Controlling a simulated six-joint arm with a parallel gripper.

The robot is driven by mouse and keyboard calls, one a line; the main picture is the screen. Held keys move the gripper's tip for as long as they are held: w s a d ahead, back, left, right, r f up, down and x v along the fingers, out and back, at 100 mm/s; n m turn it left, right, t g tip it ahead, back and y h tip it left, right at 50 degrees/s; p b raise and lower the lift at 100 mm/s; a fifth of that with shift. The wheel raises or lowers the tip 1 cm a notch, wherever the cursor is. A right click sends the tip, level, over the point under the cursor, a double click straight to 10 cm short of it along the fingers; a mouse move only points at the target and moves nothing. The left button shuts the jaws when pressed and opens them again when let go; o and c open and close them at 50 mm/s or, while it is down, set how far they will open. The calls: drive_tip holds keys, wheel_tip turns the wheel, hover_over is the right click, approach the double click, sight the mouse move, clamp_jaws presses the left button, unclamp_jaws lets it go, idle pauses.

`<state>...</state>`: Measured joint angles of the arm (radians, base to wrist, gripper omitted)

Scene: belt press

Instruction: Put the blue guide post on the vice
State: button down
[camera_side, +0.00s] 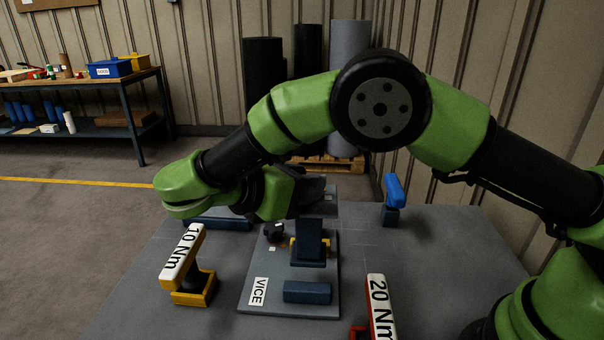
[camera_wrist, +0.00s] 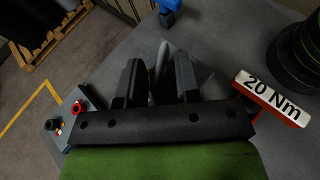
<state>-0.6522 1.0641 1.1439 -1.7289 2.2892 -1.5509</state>
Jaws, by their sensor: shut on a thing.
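The vice is a grey plate with a white VICE label (camera_side: 259,291). On it stand a dark blue upright block (camera_side: 308,241) with yellow at its sides and a low dark blue block (camera_side: 307,292). My gripper (camera_side: 318,192) is above and behind the plate, dark and partly hidden by my wrist. In the wrist view, my gripper's two fingers (camera_wrist: 158,78) are closed on a slim, round greyish part (camera_wrist: 161,58). It may be the guide post, but no blue shows on it. I cannot make it out in the side view.
A 10 Nm tool (camera_side: 182,254) stands in a yellow holder left of the plate. A 20 Nm tool (camera_side: 380,305) is at the front right. A blue-topped tool (camera_side: 395,190) stands at the back right.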

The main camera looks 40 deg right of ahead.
drive_tip(key=shift+f, duration=2.85)
drive_tip(key=c, duration=0.7)
unclamp_jaws()
drive_tip(key=shift+c, duration=0.2)
drive_tip(key=a+r, duration=0.4)
drive_tip(key=r, duration=0.4)
drive_tip(key=shift+a+r, duration=0.3)
drive_tip(key=shift+r, duration=0.05)
